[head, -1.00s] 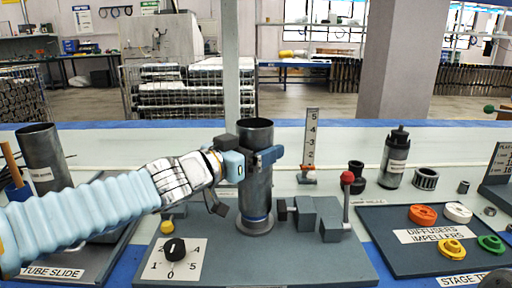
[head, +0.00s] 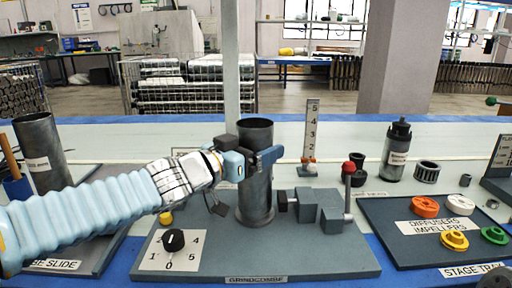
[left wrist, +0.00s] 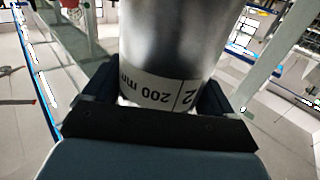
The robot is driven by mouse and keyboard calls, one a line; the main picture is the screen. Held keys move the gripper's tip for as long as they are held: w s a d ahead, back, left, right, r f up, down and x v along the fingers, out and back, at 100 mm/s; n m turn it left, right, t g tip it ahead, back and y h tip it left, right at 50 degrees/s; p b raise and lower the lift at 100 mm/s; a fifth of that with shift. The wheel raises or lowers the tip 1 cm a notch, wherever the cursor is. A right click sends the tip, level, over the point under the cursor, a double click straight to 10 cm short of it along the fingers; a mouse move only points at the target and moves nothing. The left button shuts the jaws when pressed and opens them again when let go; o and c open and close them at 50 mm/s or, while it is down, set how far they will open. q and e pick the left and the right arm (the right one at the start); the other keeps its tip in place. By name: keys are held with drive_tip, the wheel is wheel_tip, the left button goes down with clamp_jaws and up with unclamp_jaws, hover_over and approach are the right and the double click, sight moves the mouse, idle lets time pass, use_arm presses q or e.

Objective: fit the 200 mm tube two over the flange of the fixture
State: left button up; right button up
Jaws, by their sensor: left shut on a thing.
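The grey metal tube two (head: 257,198) stands upright at the fixture (head: 300,262). In the left wrist view its label reads "200 mm" and "2" (left wrist: 160,92). My left gripper (head: 264,160) is shut around the tube's upper part, below its open top. The flange is hidden by the tube's lower end, which meets a slightly wider dark foot on the fixture plate. I cannot tell whether the tube is fully seated.
A grey clamp block (head: 318,208) with a red-knobbed lever (head: 348,190) stands close right of the tube. A numbered dial (head: 173,240) is in front left. A stage tray (head: 400,225) with coloured parts is at right.

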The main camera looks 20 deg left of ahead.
use_arm(q)
drive_tip(key=shift+f+b, duration=0.6)
drive_tip(key=shift+f, duration=0.1)
drive_tip(key=o, duration=1.2)
drive_tip(key=p+v, duration=0.6)
drive_tip(key=v, duration=0.8)
